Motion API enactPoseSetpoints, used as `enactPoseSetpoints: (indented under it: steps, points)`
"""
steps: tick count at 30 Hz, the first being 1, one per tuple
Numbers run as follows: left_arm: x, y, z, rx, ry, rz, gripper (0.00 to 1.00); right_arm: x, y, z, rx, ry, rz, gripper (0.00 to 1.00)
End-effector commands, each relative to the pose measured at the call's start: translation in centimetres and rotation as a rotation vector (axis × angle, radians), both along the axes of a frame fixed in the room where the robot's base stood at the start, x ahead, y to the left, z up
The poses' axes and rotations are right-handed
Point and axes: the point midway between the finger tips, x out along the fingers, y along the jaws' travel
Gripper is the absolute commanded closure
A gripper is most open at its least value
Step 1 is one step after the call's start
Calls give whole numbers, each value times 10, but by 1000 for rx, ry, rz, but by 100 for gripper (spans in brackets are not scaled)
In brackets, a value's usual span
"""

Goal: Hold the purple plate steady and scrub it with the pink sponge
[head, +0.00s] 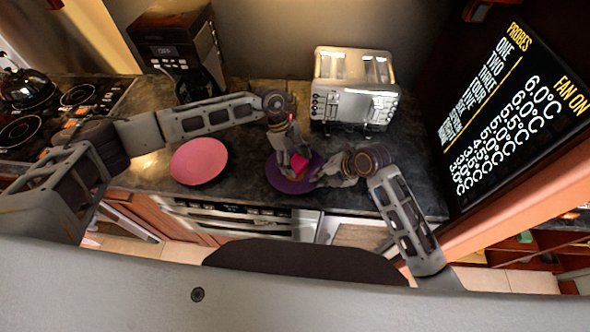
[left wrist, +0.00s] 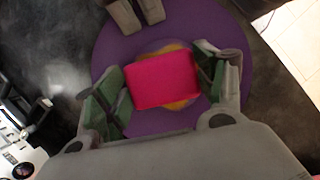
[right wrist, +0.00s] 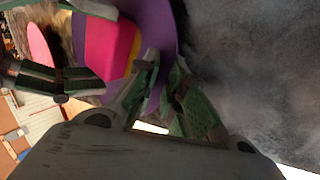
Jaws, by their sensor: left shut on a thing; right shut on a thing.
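The purple plate (head: 278,184) lies at the counter's front, below the toaster. It also fills much of the left wrist view (left wrist: 150,35). The pink sponge (head: 299,165) has a yellow layer under it and is over the plate's middle; whether it touches is hidden. My left gripper (head: 294,158) is shut on the sponge, with a finger on each side of it in the left wrist view (left wrist: 165,82). My right gripper (head: 322,174) is shut on the plate's right rim; the right wrist view shows its fingers (right wrist: 165,92) at the purple edge.
A pink plate (head: 199,161) lies on the counter to the left. A silver toaster (head: 354,88) stands behind the purple plate, and a coffee machine (head: 178,48) at the back left. The stove (head: 60,105) is far left. A dark display panel (head: 510,100) rises at right.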

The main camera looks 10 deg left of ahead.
Motion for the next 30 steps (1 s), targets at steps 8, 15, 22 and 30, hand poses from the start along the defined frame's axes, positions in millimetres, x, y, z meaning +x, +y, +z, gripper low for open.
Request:
enactPoseSetpoints:
  steps: [8, 15, 22, 30]
  points:
    - [3, -1, -1, 1, -2, 2, 87, -2, 1, 0, 0, 3, 5, 100]
    - [2, 0, -1, 1, -2, 2, 87, -2, 2, 0, 1, 2, 5, 100]
    - [-6, 5, -1, 2, 0, 2, 87, -1, 1, 0, 1, 2, 4, 100]
    - [-13, 8, 1, 2, 1, 1, 87, -1, 0, 0, 0, 1, 2, 100]
